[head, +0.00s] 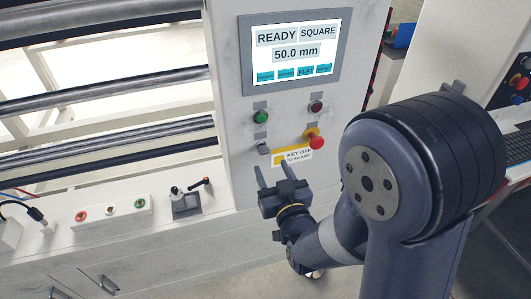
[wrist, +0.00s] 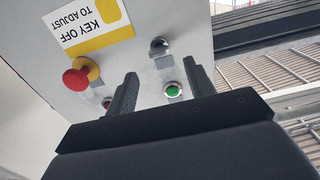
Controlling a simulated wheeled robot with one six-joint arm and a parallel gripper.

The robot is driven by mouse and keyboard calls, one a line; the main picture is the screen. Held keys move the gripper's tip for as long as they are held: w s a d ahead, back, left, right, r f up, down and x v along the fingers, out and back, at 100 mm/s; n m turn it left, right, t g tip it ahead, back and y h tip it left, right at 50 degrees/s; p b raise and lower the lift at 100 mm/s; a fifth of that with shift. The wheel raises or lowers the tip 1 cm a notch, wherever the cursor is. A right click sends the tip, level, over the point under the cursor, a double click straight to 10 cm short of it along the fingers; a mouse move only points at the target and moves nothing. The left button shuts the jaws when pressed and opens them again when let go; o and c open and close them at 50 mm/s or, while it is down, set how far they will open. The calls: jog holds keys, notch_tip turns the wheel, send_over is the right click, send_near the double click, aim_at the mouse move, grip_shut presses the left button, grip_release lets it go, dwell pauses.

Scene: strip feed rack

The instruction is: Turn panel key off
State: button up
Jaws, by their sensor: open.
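The panel key (head: 262,148) is a small dark and silver switch on the white control panel, below the green button and left of the red knob. In the wrist view, the key (wrist: 159,47) shows as a rounded dark knob just beyond the fingertips. I cannot tell which way it is turned. The label KEY OFF TO ADJUST (head: 292,157) sits to its lower right and appears upside down in the wrist view (wrist: 92,26). My gripper (head: 272,167) is open and empty, its fingers (wrist: 160,68) pointing at the panel just below the key, apparently not touching it.
A red emergency knob on a yellow collar (head: 316,142) juts out right of the key. A green button (head: 261,117) and a dark red button (head: 316,105) sit above. The screen (head: 291,52) reads READY, SQUARE, 50.0 mm. Rollers (head: 110,98) are at the left.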

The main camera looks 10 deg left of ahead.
aim_at(265, 153)
jog(key=p+x, duration=0.1)
jog(key=x, duration=0.5)
jog(key=shift+w, duration=0.2)
jog(key=shift+c, duration=0.5)
jog(key=c, duration=0.9)
